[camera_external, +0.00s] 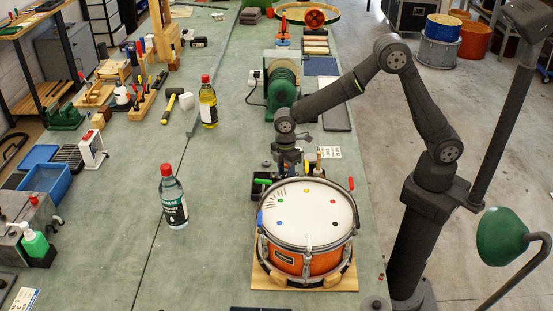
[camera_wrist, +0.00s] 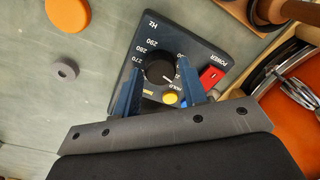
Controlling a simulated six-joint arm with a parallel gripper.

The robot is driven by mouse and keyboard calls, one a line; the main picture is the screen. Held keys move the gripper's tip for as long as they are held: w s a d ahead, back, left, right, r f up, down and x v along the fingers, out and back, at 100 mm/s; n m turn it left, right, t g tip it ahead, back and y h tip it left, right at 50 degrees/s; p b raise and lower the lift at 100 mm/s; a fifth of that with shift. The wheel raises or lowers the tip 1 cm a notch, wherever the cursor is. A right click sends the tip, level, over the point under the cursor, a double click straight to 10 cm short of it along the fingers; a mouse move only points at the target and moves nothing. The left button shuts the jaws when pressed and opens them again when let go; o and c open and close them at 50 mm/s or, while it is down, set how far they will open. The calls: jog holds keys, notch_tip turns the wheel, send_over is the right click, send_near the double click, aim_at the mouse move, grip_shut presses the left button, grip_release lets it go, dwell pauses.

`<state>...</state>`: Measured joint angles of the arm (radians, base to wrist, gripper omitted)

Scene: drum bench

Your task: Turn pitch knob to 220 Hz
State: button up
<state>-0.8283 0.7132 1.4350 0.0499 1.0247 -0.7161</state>
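In the wrist view a dark panel (camera_wrist: 146,40) carries a round black pitch knob (camera_wrist: 158,70) with a white pointer mark toward the lower right. The labels Hz, 290, 280 and 270 are readable on the knob's upper left; a 220 label cannot be made out. My gripper (camera_wrist: 160,66) has its two blue fingers apart, one on each side of the knob; I cannot tell whether they touch it. In the external view my gripper (camera_external: 287,163) points down just behind the drum, and the knob is hidden there.
A red power switch (camera_wrist: 212,75) and yellow button (camera_wrist: 170,98) sit close to the right finger. The orange drum (camera_external: 306,225) stands directly in front of my gripper. A green-cased machine (camera_external: 282,88) stands behind it. Bottles (camera_external: 172,200) stand to the left.

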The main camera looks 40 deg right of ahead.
aim_at(285, 172)
jog(key=shift+o, duration=1.1)
notch_tip(285, 172, up, 17)
jog(key=shift+w+r, duration=0.2)
jog(key=shift+w, duration=0.25)
jog(key=shift+d+f, duration=0.1)
jog(key=f, duration=1.1)
jog(key=s+f, duration=0.1)
jog(key=f, duration=0.5)
jog(key=shift+f, duration=0.2)
jog(key=shift+r, duration=0.15)
